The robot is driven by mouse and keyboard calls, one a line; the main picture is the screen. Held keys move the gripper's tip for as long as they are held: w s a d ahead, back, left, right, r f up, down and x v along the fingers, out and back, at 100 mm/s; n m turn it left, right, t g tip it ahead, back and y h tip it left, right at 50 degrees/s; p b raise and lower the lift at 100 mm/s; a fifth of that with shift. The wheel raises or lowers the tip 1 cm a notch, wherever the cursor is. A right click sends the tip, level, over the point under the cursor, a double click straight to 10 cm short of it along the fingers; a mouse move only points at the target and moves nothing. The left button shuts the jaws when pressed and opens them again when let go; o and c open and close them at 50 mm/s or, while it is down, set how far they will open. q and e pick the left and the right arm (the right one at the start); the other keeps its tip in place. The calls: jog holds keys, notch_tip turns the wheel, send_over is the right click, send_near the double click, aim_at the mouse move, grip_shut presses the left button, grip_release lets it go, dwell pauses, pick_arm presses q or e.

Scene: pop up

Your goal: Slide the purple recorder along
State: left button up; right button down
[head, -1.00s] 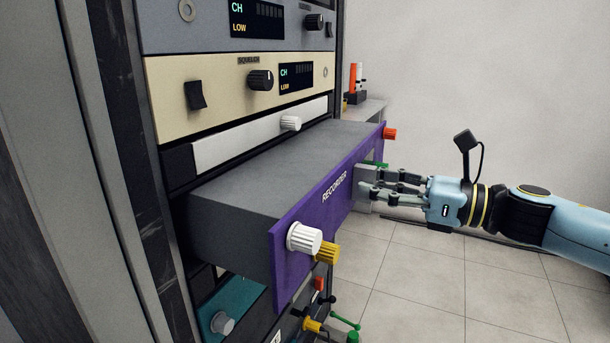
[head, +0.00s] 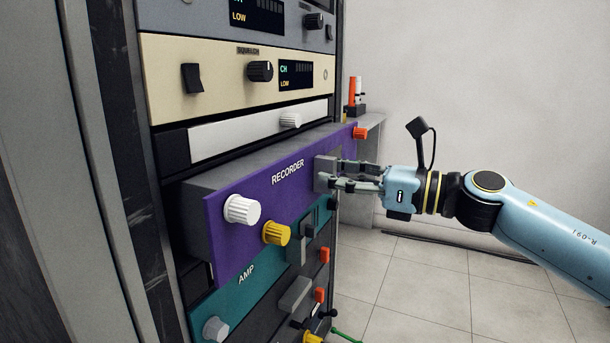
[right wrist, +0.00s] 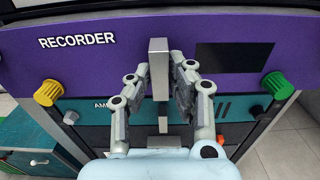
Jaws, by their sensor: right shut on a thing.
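The purple recorder (head: 262,207) sits in the rack, its front panel still standing out a little from the units above, with part of its grey body showing behind. It carries a white knob (head: 242,209), a yellow knob (head: 276,232) and a grey handle (head: 322,173). My right gripper (head: 336,176) is shut on that handle at the panel's right part. In the right wrist view the handle (right wrist: 158,48) stands between the two fingers (right wrist: 161,72), beside the RECORDER lettering and a dark display (right wrist: 234,57). My left gripper is not in view.
A teal AMP unit (head: 246,292) with a grey handle sits just below the recorder. A white panel (head: 250,135) and a cream squelch unit (head: 220,85) are above. Open tiled floor (head: 420,285) lies to the right, before a pale wall.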

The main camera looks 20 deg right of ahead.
aim_at(316, 173)
jog(key=shift+r+x, duration=0.1)
jog(key=shift+x, duration=1.3)
jog(key=shift+r+x, duration=0.15)
jog(key=shift+x, duration=1.3)
jog(key=c, duration=1.1)
grip_release()
jog(key=shift+d+f, duration=0.1)
jog(key=shift+f, duration=0.05)
jog(key=shift+c, duration=0.2)
jog(key=shift+s, duration=0.1)
jog(key=v, duration=1.2)
